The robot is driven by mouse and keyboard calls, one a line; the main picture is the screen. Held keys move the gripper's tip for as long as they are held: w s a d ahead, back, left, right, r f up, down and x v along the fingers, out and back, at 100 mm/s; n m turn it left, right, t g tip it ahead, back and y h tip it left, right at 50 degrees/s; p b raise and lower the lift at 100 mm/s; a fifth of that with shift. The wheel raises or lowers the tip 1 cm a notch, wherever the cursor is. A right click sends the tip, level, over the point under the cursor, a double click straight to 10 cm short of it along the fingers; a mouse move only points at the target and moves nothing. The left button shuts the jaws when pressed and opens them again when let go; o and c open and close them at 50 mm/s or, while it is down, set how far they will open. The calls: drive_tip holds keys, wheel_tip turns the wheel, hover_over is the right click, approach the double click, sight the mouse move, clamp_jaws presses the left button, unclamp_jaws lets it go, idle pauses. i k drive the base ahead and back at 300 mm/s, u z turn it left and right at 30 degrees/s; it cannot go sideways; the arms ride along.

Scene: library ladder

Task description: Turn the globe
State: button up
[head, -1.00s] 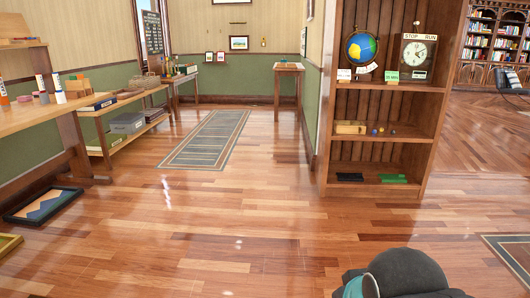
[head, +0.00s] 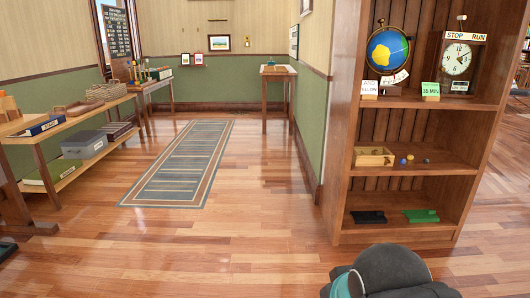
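The globe (head: 387,51) stands on the top visible shelf of the wooden bookcase (head: 344,134), at the right of the head view. It is a blue ball with a yellow-green land patch, held in a dark ring stand with a pale scale strip at its lower right. My gripper is not in view. A dark rounded part of my own arm shows at the bottom right, well below and in front of the shelves.
A STOP/RUN clock (head: 457,59) stands right of the globe. Small cards, white (head: 369,88) and green (head: 430,90), stand in front. A striped rug (head: 185,163) lies on open floor. A bench (head: 55,133) lines the left wall.

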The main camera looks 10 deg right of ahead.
sight(388, 51)
drive_tip(key=z, duration=0.5)
drive_tip(key=i, duration=1.85)
drive_tip(key=z, duration=0.6)
